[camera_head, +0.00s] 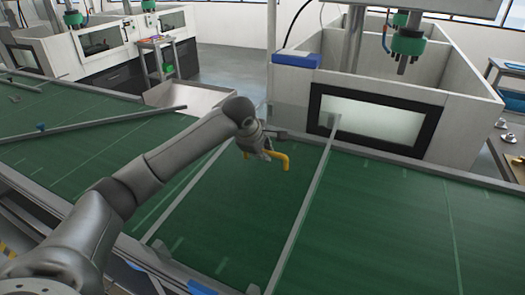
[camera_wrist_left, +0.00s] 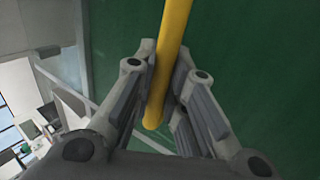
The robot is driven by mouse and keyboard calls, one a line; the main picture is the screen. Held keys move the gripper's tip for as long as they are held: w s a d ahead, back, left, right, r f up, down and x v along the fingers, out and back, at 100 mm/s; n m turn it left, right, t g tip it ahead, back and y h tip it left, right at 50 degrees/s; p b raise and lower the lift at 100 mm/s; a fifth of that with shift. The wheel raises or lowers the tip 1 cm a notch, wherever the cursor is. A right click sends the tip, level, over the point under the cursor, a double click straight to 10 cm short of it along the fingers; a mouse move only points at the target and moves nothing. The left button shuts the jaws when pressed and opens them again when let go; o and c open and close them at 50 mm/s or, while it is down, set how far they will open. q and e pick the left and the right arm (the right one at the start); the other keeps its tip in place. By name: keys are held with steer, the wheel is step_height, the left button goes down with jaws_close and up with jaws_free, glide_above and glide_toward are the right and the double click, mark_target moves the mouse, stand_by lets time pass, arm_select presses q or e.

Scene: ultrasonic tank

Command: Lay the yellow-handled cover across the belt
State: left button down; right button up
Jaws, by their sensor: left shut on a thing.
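The yellow handle (camera_head: 283,160) of the cover is over the green belt (camera_head: 400,210), near its far side. My left gripper (camera_head: 265,150) is shut on this handle. The left wrist view shows the yellow bar (camera_wrist_left: 172,50) between the two fingers (camera_wrist_left: 165,100), with green behind it. Two pale strips, left (camera_head: 190,192) and right (camera_head: 305,205), run across the belt on either side of the handle. I cannot make out the cover's panel between them, nor whether it touches the belt. My right gripper is not in view.
A white tank housing (camera_head: 465,130) with a dark-framed window stands behind the belt, with a green-collared tool (camera_head: 408,45) above it. A blue box (camera_head: 297,60) sits on its edge. A grey bar (camera_head: 100,126) lies at the left. The belt at right is clear.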

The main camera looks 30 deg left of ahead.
mark_target(263, 165)
arm_select(q)
steer(key=shift+s+r, duration=0.15)
steer(key=shift+s, duration=0.35)
steer(key=shift+d, duration=0.1)
steer(key=shift+b, duration=0.55)
stand_by(1.0)
steer(key=shift+f+b, duration=1.4)
steer(key=shift+f, duration=0.1)
stand_by(0.7)
steer(key=c, duration=1.4)
jaws_free()
steer(key=shift+s, duration=0.15)
steer(key=shift+f, duration=0.25)
steer(key=v, duration=1.2)
steer(key=shift+r, duration=0.15)
